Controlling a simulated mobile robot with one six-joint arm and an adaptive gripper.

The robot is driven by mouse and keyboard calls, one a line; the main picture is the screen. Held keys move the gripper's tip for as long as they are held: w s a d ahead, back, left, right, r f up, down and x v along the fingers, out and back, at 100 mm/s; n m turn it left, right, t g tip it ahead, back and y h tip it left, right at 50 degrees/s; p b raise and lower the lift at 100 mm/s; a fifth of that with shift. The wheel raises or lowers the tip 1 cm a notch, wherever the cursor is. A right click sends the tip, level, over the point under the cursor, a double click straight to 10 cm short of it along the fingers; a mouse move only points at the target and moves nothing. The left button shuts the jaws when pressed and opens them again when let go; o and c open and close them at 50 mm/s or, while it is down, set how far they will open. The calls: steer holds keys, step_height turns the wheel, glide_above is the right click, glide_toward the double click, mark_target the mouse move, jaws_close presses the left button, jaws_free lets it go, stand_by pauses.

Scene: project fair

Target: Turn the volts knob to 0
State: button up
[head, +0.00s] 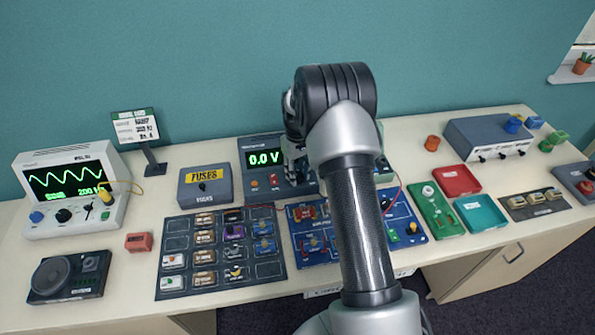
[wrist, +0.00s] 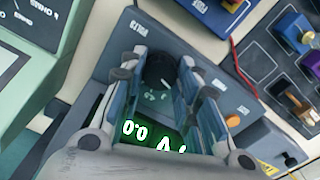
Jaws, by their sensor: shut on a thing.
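The power supply (head: 247,179) is a dark blue-grey box at the back middle of the table, and its green display (head: 265,158) reads 0.0 V. In the wrist view the display (wrist: 150,133) appears upside down and partly covered by my gripper. The black volts knob (wrist: 157,72) sits below a label on the panel. My gripper (wrist: 158,66) has a finger on either side of the knob and is shut on it. In the head view my gripper (head: 294,165) is in front of the supply's right part, and my arm hides the knob.
A fuse box (head: 190,190) stands to the left, an oscilloscope (head: 42,170) further left. A blue circuit board (head: 305,258) with a red wire lies in front.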

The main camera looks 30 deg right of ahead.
stand_by(0.3)
steer(key=o, duration=1.1)
steer(key=shift+r, duration=0.15)
step_height(320, 180, up, 12)
steer(key=shift+f, duration=0.1)
stand_by(0.4)
